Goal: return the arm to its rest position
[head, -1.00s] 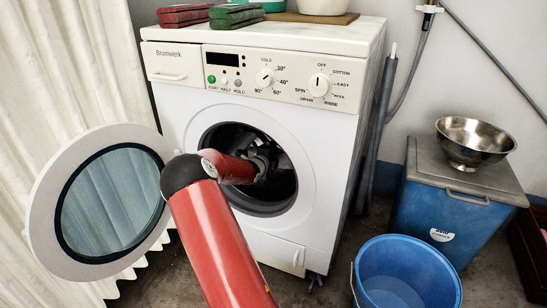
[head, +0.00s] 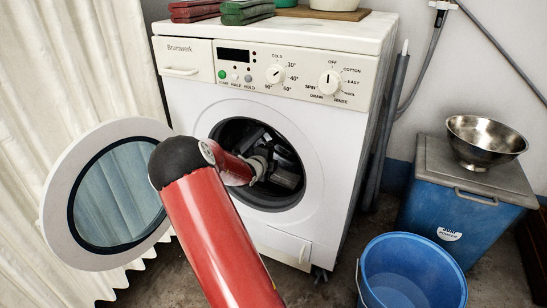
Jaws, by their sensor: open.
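My red arm reaches up from the bottom of the head view to the open drum of a white washing machine (head: 325,128). My gripper (head: 288,180) is at the drum opening, partly inside it. The jaws are open, and I see nothing held between them. The dark drum interior (head: 262,136) shows around the gripper. The round door (head: 62,232) is swung wide open to the left, beside my arm.
A blue bucket (head: 373,292) stands on the floor at the right front. A steel bowl (head: 486,138) sits on a lidded blue box (head: 440,213). A pale curtain (head: 80,60) hangs at the left. Folded red cloths (head: 197,10) and green cloths (head: 247,12) lie on the machine top.

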